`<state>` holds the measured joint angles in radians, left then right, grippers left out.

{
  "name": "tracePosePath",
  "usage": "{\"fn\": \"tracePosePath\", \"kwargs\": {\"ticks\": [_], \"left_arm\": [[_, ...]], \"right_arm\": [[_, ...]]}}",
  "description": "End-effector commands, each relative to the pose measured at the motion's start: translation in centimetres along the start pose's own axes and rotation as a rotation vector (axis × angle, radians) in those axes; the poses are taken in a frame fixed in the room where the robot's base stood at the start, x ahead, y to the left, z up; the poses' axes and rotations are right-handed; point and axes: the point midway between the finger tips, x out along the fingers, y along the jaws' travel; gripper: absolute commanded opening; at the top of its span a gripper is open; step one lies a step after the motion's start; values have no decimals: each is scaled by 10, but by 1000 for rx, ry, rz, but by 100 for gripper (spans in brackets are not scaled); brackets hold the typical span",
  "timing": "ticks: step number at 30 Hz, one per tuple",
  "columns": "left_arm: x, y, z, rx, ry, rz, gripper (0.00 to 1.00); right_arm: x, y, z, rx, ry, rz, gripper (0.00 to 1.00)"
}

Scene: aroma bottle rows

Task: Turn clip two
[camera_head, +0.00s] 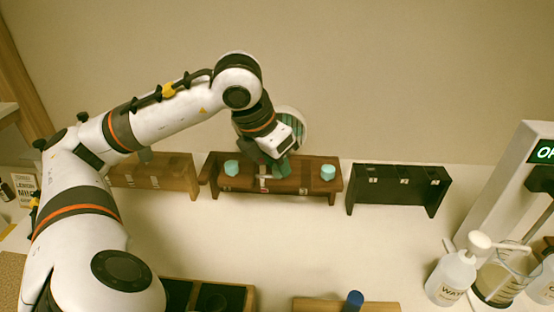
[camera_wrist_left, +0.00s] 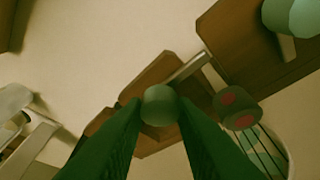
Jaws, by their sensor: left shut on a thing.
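A brown wooden rack (camera_head: 313,188) stands against the back wall, with one teal round-topped piece (camera_head: 231,167) at its left and another (camera_head: 328,172) at its right. Small pale metal clips show on its front, too small to tell apart. My left gripper (camera_head: 281,170) reaches down onto the middle of this rack. In the left wrist view its green fingers (camera_wrist_left: 158,112) are shut on a round grey-green knob (camera_wrist_left: 159,103). A metal bar (camera_wrist_left: 188,68) and a dark cylinder with red marks (camera_wrist_left: 237,108) show beside it. The fingers partly hide the rack. My right gripper is out of view.
A lighter wooden rack (camera_head: 160,173) stands left and a black rack (camera_head: 397,187) right of the middle one. A white pump bottle (camera_head: 452,275) and a glass beaker (camera_head: 497,277) stand at front right. The white counter before the racks is mostly clear.

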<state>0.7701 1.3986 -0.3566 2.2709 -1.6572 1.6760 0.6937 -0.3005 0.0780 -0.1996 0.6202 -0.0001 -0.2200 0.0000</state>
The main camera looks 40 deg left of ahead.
Motion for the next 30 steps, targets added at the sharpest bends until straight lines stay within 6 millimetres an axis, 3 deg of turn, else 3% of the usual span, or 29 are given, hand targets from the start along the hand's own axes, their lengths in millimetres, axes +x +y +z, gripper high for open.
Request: {"fn": "tracePosePath", "kwargs": {"ticks": [6, 7, 10, 21, 26, 30], "left_arm": [[0, 0, 0, -1, 1, -1, 2], [0, 0, 0, -1, 1, -1, 29], [0, 0, 0, -1, 1, 0, 46], [-6, 0, -1, 0, 2, 1, 46], [-31, 0, -2, 0, 7, 0, 46], [-63, 0, -2, 1, 7, 0, 46]], "right_arm": [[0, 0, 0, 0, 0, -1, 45], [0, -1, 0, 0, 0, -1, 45], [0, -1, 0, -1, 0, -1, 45], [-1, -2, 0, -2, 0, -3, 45], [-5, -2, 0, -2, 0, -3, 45], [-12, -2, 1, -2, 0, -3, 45]]}}
